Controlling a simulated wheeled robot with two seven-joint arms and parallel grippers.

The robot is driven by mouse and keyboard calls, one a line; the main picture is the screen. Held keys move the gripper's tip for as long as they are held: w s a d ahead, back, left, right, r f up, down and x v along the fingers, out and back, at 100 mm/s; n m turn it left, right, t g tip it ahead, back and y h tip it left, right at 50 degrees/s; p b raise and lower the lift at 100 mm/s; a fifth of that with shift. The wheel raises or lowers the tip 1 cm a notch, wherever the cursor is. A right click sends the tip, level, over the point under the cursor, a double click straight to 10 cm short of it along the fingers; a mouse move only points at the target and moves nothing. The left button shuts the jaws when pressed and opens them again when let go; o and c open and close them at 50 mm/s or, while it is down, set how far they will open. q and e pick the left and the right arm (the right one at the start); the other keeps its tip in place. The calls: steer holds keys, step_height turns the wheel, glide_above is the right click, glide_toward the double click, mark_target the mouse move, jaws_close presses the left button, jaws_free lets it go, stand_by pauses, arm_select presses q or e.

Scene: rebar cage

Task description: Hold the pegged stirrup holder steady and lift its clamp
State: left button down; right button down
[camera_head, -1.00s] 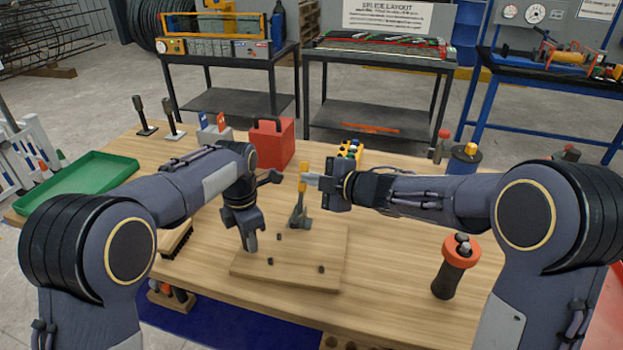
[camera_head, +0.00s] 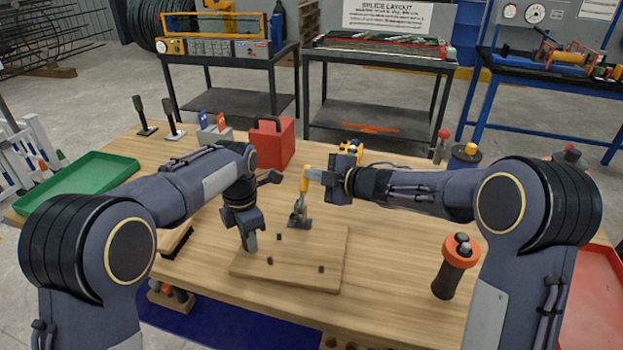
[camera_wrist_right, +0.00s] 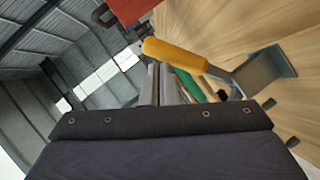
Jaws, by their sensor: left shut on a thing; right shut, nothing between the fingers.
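The pegged holder is a wooden board (camera_head: 300,270) with short dark pegs, lying flat on the table. A clamp with a grey metal body (camera_head: 299,217) and a yellow handle (camera_head: 304,184) stands at its back edge. The yellow handle also crosses the right wrist view (camera_wrist_right: 175,56), with the grey body (camera_wrist_right: 265,72) at its right. My left gripper (camera_head: 250,243) points down and is shut on the board's left edge. My right gripper (camera_head: 322,176) is shut and empty, its fingertips right at the handle; whether they touch it I cannot tell.
A red box (camera_head: 270,146) and a yellow tool (camera_head: 347,150) stand behind the clamp. An orange-topped black tool (camera_head: 455,265) stands right of the board. A green tray (camera_head: 80,185) and a brush (camera_head: 176,242) are at left.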

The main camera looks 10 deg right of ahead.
steer(key=shift+w+d+f, duration=0.2)
steer(key=shift+w+f, duration=0.3)
steer(key=shift+f, duration=0.05)
steer(key=shift+w+d+f, duration=0.15)
steer(key=shift+w+f, duration=0.35)
steer(key=s+d+r, duration=0.5)
steer(key=d+r, duration=0.2)
steer(key=r, duration=0.2)
steer(key=shift+s+d, duration=0.2)
steer(key=shift+d, duration=0.15)
steer(key=shift+r, duration=0.1)
arm_select(q)
steer(key=c, duration=1)
jaws_free()
